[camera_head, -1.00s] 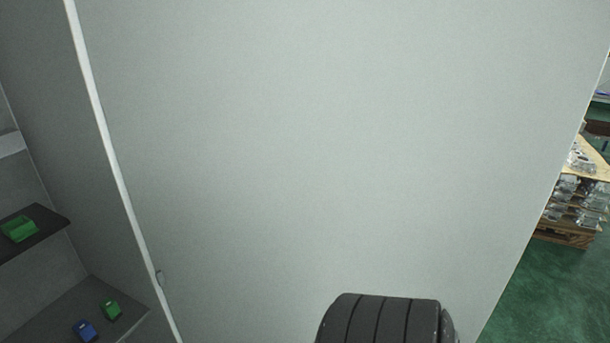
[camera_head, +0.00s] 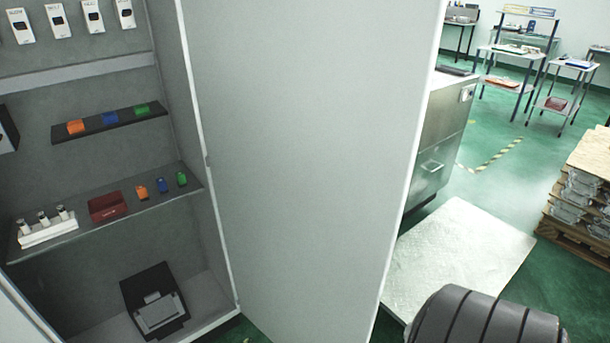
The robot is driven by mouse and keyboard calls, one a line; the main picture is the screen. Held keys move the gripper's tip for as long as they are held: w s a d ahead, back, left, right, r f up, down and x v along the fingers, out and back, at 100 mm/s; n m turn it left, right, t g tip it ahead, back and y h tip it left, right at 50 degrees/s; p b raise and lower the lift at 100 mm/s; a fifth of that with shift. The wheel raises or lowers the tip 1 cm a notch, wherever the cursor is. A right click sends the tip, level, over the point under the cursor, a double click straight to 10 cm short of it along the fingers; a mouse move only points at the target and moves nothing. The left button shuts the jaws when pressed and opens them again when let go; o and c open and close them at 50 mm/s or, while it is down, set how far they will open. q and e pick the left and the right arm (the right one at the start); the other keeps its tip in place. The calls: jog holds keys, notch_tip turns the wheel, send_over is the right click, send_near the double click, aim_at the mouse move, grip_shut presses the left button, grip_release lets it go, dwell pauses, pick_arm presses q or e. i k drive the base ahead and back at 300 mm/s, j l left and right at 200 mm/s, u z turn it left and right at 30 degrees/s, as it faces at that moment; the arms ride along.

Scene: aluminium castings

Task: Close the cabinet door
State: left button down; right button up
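The cabinet door (camera_head: 305,150) is a tall, plain light-grey panel in the middle of the head view. It stands open, hinged along the right side of the cabinet, and its free edge is toward the right. The open cabinet (camera_head: 85,165) fills the left, with its shelves and contents exposed. A dark, rounded, ribbed part at the bottom right appears to be part of my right arm; it is near the door's free edge, and contact cannot be told. Neither gripper shows in the view.
Cabinet shelves hold small coloured items (camera_head: 110,118), a red box (camera_head: 108,206) and a white rack (camera_head: 46,228). A black device (camera_head: 155,302) stands at the bottom. Right of the door are a metal cabinet (camera_head: 440,140), a white floor mat (camera_head: 462,245) and a pallet of castings (camera_head: 580,200).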

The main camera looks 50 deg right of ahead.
aim_at(311, 112)
jog(key=k+l+u, duration=0.15)
jog(key=k+l, duration=0.25)
jog(key=l, duration=0.25)
jog(key=k+l+u, duration=0.15)
jog(key=k+l, duration=0.25)
jog(key=l, duration=0.2)
jog(key=k+l+u, duration=0.15)
jog(key=k+l, duration=0.4)
jog(key=l, duration=0.3)
jog(key=k+l+u, duration=0.1)
jog(key=l, duration=0.3)
jog(key=k+l, duration=0.15)
jog(key=l, duration=0.2)
jog(key=k+l, duration=0.1)
jog(key=l, duration=0.3)
jog(key=k+l+u, duration=0.1)
jog(key=l, duration=0.25)
jog(key=k+l+z, duration=0.2)
jog(key=z, duration=0.15)
